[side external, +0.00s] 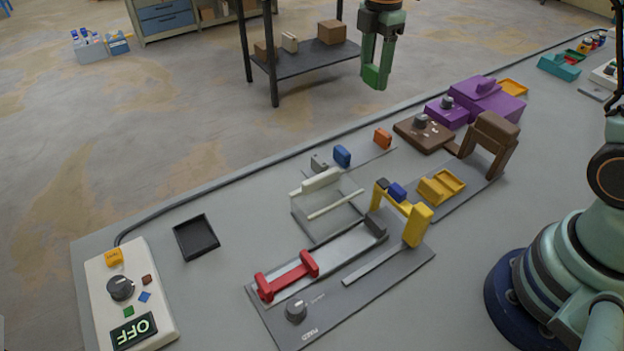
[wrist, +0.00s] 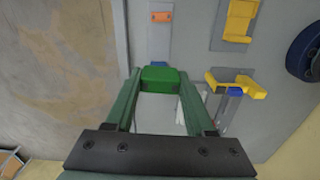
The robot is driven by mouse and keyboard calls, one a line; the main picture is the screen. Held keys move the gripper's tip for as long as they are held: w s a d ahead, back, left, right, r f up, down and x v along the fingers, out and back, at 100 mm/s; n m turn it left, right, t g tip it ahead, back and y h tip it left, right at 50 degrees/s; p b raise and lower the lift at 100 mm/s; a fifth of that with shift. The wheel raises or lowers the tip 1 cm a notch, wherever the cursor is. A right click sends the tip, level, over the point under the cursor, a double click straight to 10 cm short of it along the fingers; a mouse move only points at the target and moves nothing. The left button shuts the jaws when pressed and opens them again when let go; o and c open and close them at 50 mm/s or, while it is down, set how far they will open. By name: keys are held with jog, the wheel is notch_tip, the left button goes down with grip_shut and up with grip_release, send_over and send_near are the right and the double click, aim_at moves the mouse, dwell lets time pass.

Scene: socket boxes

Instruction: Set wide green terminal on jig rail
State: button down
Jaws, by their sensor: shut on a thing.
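My gripper (side external: 376,78) is raised high over the far edge of the bench, pointing down. It is shut on the wide green terminal (wrist: 160,78), a rounded green block that spans between the fingertips in the wrist view. In the side view the green terminal (side external: 374,77) shows at the fingertips, well clear of the bench. A thin grey strip (side external: 363,162) carries a small grey block (side external: 319,163), a blue block (side external: 342,156) and an orange block (side external: 382,138). A pale jig with cream bars (side external: 334,207) stands in front of it. I cannot tell which is the jig rail.
A grey fixture (side external: 385,272) with a red handle (side external: 287,275) and a yellow arch (side external: 417,225) stands in front. Brown (side external: 424,134) and purple (side external: 484,100) boxes stand right. A black tray (side external: 196,237) and an OFF control box (side external: 130,296) are left. Bench between is clear.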

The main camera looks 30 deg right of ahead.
jog(key=shift+r, duration=0.55)
jog(key=shift+s+a+r, duration=0.1)
jog(key=shift+a, duration=0.15)
jog(key=s+a+f, duration=0.7)
jog(key=s+a, duration=0.1)
jog(key=a, duration=0.2)
send_over(359, 238)
jog(key=shift+n, duration=0.3)
notch_tip(359, 238, down, 6)
jog(key=shift+r, duration=0.2)
jog(key=shift+s+f, duration=0.1)
jog(key=shift+f, duration=2.75)
